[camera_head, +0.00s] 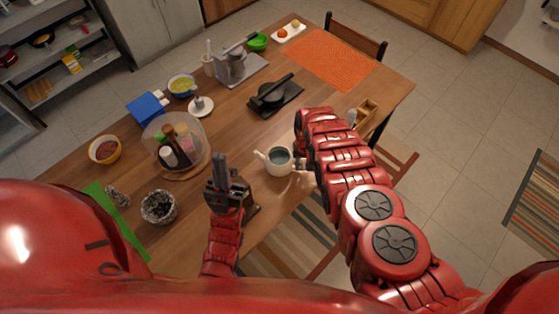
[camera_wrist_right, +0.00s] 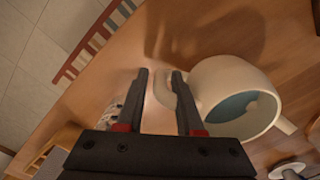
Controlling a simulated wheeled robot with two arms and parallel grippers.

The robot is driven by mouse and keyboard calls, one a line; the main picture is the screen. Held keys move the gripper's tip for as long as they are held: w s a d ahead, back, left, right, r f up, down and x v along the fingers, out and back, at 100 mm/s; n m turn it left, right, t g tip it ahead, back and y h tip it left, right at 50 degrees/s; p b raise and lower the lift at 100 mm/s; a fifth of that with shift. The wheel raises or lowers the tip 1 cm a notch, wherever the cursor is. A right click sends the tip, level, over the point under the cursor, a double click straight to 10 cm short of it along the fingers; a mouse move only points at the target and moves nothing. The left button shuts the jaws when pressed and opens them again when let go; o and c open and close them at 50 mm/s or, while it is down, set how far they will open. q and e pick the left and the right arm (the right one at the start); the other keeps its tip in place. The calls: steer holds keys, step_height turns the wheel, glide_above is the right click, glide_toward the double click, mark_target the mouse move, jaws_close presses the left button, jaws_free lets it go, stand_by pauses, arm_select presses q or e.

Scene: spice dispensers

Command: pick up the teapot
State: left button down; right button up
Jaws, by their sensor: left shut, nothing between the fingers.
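The teapot (camera_head: 279,161) is a white, round, open-topped pot with dark blue-grey inside, upright on the wooden table. Its spout points left in the head view and its handle is on the right. In the right wrist view the teapot (camera_wrist_right: 238,95) fills the right side. My right gripper (camera_wrist_right: 160,75) is open, its fingers apart with part of the handle showing between them; contact is not clear. In the head view my right arm partly hides it. My left gripper (camera_head: 221,162) is shut and empty, left of the teapot and apart from it.
A glass dome (camera_head: 176,145) with spice bottles stands left of the teapot. A black pan (camera_head: 271,94) on a dark board lies behind it. A foil-like bowl (camera_head: 159,207) is at front left. A small wooden caddy (camera_head: 366,110) is near the right edge. An orange mat (camera_head: 331,57) lies farther back.

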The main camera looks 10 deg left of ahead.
steer(key=shift+f, duration=0.1)
steer(key=shift+c, duration=0.3)
jaws_close()
stand_by(1.2)
